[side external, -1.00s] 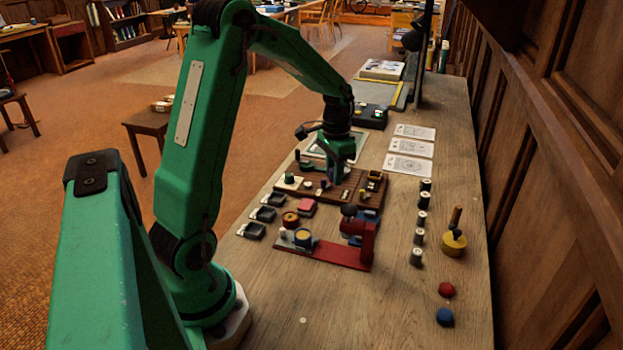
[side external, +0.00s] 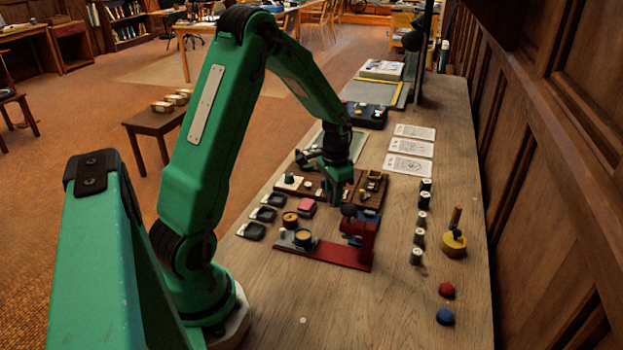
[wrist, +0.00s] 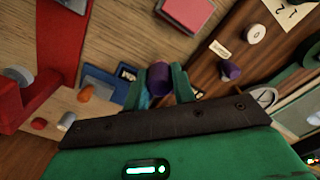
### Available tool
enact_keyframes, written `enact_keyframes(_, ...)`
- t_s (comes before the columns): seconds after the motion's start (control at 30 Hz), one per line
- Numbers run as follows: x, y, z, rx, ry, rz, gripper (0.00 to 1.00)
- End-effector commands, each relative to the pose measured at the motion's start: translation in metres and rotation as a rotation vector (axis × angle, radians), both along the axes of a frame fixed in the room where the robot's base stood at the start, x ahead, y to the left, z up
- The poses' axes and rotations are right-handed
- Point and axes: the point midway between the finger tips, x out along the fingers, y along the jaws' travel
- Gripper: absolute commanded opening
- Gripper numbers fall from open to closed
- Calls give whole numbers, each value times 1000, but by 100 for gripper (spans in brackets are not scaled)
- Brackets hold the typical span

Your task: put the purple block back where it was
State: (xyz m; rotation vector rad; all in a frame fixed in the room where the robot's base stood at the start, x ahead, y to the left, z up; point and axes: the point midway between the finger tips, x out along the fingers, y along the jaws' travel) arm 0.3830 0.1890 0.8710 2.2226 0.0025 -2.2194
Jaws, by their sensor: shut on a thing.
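My gripper (wrist: 158,84) is shut on a purple block (wrist: 158,76), a round-ended cylinder seen between its two green fingers in the wrist view. In the side view my gripper (side external: 336,192) is above the near part of the brown wooden board (side external: 369,213), close behind the red stand. The held block is too small to make out there. A second purple cylinder (wrist: 230,70) is on the brown board (wrist: 208,78) to the right of my fingers in the wrist view. I cannot tell how high the held block is.
A red stand (side external: 348,258) with a dark knob is just in front of the board. Blue tray (wrist: 103,82) and pink-red pad (wrist: 187,12) lie nearby. Several dark dishes (side external: 262,215) line the left; spools (side external: 420,219) line the right. Bare wood shows between stand and spools.

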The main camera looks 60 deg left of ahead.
Motion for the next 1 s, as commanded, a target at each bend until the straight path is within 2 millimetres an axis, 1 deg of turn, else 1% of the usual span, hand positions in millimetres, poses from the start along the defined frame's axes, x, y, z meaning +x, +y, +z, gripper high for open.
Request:
enact_keyframes(0.2, -1, 0, -24, -2, 3, 0, 5)
enact_keyframes(0.3, -1, 0, -30, -1, 2, 0, 5)
enact_keyframes(0.77, 0, 0, -34, 0, 1, 0, 5)
enact_keyframes(0.8, 0, 0, -34, 0, 1, 0, 33)
enact_keyframes(0.87, 0, 0, -34, 0, 1, 0, 45)
enact_keyframes(0.9, 0, 0, -34, 0, 1, 0, 47)
enact_keyframes(1.0, 0, 0, -34, 0, 1, 0, 47)
